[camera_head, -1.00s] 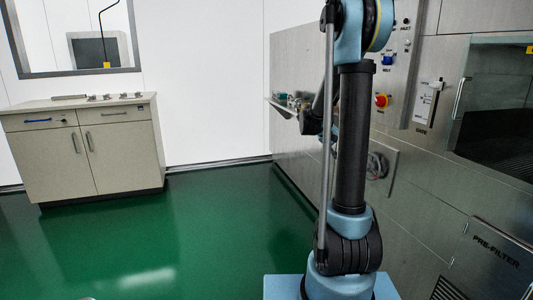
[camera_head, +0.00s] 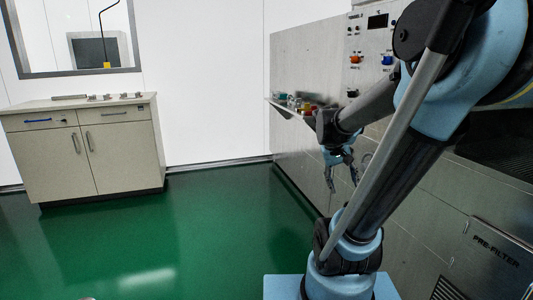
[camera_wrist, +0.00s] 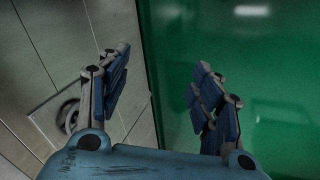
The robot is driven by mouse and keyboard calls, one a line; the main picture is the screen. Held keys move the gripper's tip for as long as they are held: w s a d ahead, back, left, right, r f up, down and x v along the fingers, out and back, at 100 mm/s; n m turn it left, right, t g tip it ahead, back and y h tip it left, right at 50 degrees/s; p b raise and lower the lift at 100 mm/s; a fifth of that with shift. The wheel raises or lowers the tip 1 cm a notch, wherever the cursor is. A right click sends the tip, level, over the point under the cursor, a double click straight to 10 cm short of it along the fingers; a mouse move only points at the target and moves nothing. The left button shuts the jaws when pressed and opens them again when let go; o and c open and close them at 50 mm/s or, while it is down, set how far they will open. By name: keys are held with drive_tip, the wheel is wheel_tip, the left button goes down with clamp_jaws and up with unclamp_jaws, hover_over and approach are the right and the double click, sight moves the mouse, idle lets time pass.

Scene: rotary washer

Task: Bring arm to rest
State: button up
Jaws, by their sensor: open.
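My gripper (camera_head: 343,178) hangs in front of the steel washer wall, below and in front of the small shelf, its fingers pointing down. In the wrist view my gripper (camera_wrist: 160,92) shows two blue and dark fingers spread wide apart with nothing between them. Behind the fingers are the steel wall and the green floor. My arm leans to the right in the head view, with its elbow at the upper right and its forearm reaching back left to the gripper.
The washer wall (camera_head: 310,60) carries a control panel (camera_head: 371,40) and a shelf (camera_head: 290,108) with small coloured items close to my forearm. A round handwheel (camera_wrist: 68,116) is near the left finger. A cabinet (camera_head: 85,150) stands at left. The green floor (camera_head: 150,240) is clear.

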drive_tip(key=s+a+f+y, duration=0.4)
drive_tip(key=s+a+f, duration=0.3)
drive_tip(key=s, duration=0.5)
drive_tip(key=shift+a+f+t, duration=0.15)
drive_tip(key=shift+a+t, duration=0.15)
